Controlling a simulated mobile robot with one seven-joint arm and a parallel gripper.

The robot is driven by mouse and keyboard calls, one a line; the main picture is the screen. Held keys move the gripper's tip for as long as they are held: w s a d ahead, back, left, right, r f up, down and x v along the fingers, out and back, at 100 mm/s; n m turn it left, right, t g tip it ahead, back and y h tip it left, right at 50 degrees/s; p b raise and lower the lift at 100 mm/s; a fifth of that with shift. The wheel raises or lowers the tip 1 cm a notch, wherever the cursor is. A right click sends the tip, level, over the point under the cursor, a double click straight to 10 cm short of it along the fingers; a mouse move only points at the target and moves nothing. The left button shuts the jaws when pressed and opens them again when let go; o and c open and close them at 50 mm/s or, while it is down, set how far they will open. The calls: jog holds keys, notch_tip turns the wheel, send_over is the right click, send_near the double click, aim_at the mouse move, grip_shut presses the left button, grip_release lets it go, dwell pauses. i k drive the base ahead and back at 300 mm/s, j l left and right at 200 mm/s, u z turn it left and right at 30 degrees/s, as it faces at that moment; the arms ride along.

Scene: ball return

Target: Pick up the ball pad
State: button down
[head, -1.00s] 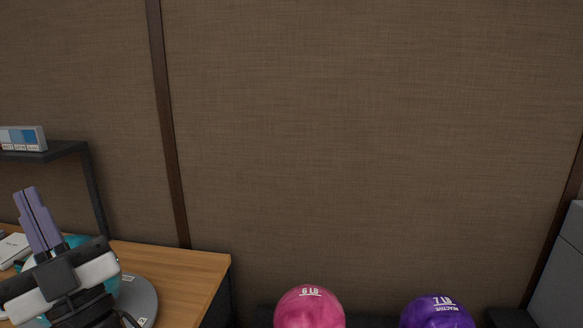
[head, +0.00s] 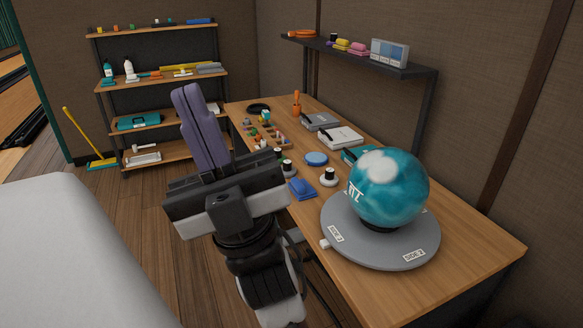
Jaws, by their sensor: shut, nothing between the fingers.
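No object is clearly marked as the ball pad. Two candidates lie on the wooden bench (head: 470,240) in the head view: a round flat blue disc (head: 316,159) and a blue folded, cloth-like piece (head: 301,189) nearer to me. I cannot tell which is the pad. My gripper (head: 186,92) has purple fingers pointing up, shut and empty. It is left of the bench in the picture, apart from both blue things. My wrist stands just left of the folded piece.
A teal marbled ball (head: 389,188) sits on a grey round turntable (head: 385,246) at the bench's near end. Small jars, grey boxes (head: 340,137) and an orange holder (head: 296,106) crowd the bench. A dark shelf (head: 400,68) overhangs its back. A shelving rack (head: 160,88) stands behind.

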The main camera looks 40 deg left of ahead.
aim_at(329, 180)
jog(key=u, duration=1.05)
